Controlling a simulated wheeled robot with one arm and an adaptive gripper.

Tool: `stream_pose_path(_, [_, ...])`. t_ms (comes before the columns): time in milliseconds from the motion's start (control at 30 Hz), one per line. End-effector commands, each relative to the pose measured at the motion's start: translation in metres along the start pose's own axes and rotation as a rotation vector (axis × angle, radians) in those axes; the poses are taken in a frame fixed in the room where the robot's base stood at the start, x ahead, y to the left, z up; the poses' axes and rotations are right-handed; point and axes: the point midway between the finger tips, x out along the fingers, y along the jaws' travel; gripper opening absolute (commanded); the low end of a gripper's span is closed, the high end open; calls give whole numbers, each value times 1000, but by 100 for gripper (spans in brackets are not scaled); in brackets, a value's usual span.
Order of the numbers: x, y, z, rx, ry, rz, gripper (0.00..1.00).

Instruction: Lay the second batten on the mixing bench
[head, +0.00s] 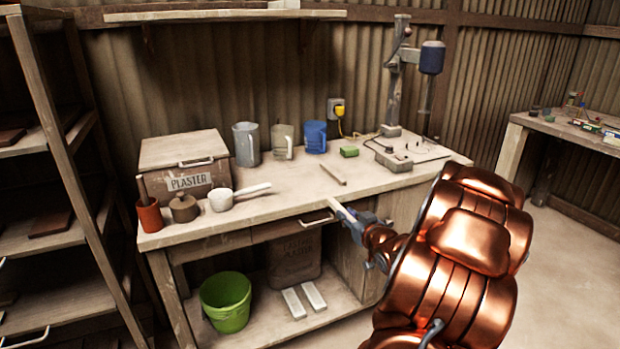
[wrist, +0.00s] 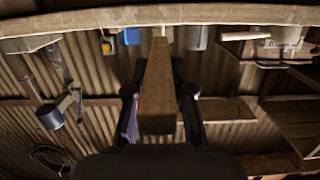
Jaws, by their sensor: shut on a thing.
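The mixing bench (head: 285,199) stands against the corrugated wall. One pale batten (head: 333,174) lies flat on its top, right of the middle. My gripper (head: 357,221) is at the bench's front edge, right of the drawer handle. It is shut on another wooden batten (head: 338,208), whose end points toward the bench top. In the wrist view this batten (wrist: 158,85) runs lengthwise between my fingers (wrist: 159,92), its far end by the bench edge (wrist: 245,15). I cannot tell whether it touches the bench. My copper-coloured arm hides the bench's right front.
A green bucket (head: 226,302) is below. Bare top surrounds the lying batten.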

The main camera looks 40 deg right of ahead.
Motion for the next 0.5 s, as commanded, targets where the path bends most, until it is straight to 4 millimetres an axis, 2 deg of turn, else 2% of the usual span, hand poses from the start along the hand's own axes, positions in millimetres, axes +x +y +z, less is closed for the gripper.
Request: stream_pose_path(500, [98,-2,-16,-3,1,-4,0])
